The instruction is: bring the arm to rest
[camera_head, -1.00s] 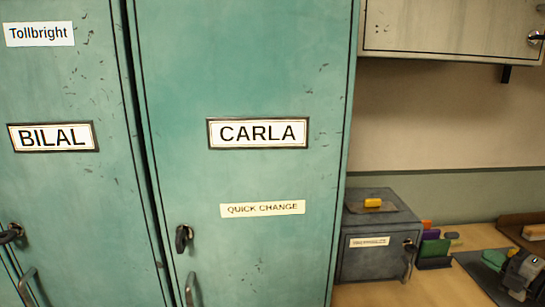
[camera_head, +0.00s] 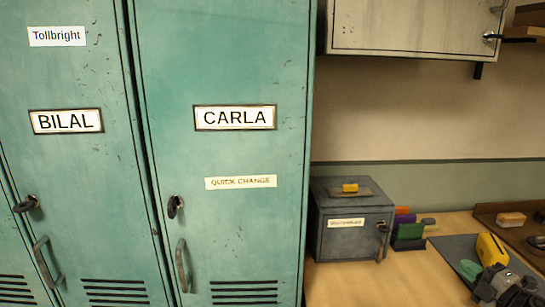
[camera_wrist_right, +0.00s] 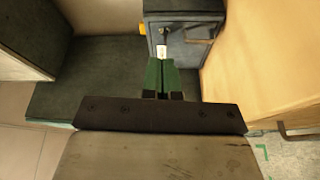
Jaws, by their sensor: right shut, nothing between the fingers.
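My right gripper (camera_head: 470,269) shows at the lower right of the head view, its green fingers above the dark mat on the bench. In the right wrist view its green fingers (camera_wrist_right: 161,76) are together with nothing between them. They point toward a grey box (camera_wrist_right: 184,40), with a gap I cannot judge. My left gripper is not in view.
Teal lockers labelled BILAL (camera_head: 67,121) and CARLA (camera_head: 235,117) stand shut at left. The grey box (camera_head: 345,242) with a yellow-topped lid is on the wooden bench (camera_head: 345,282). A cabinet (camera_head: 410,25) hangs above.

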